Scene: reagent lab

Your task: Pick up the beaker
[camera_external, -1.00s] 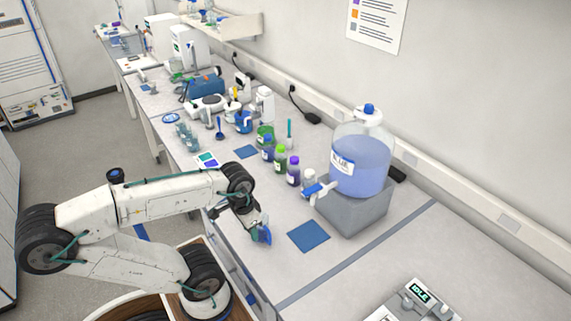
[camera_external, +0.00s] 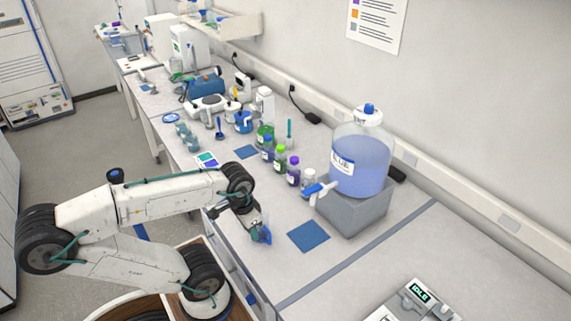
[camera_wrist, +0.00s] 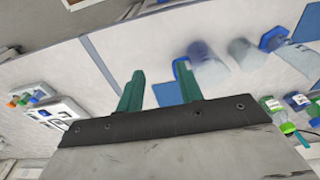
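Two clear beakers with bluish tint, one at the back (camera_external: 181,131) and one nearer (camera_external: 192,143), stand on the left part of the bench in the external view. In the wrist view, two blurred translucent cylinders (camera_wrist: 206,60) (camera_wrist: 246,53) with blue ends lie beyond the right fingertip; they look like beakers, but I cannot be sure. My gripper (camera_external: 262,235) hangs near the bench's front edge, pointing down, well apart from the beakers. In the wrist view my gripper (camera_wrist: 157,77) has its two green fingers apart, with nothing held between them.
A large jug of blue liquid (camera_external: 362,165) stands on a grey block (camera_external: 355,210). A blue mat (camera_external: 308,236) lies before it. Several capped bottles (camera_external: 280,158) stand in a row behind my gripper. A device reading IDLE (camera_external: 415,298) sits at front right. The right bench is mostly clear.

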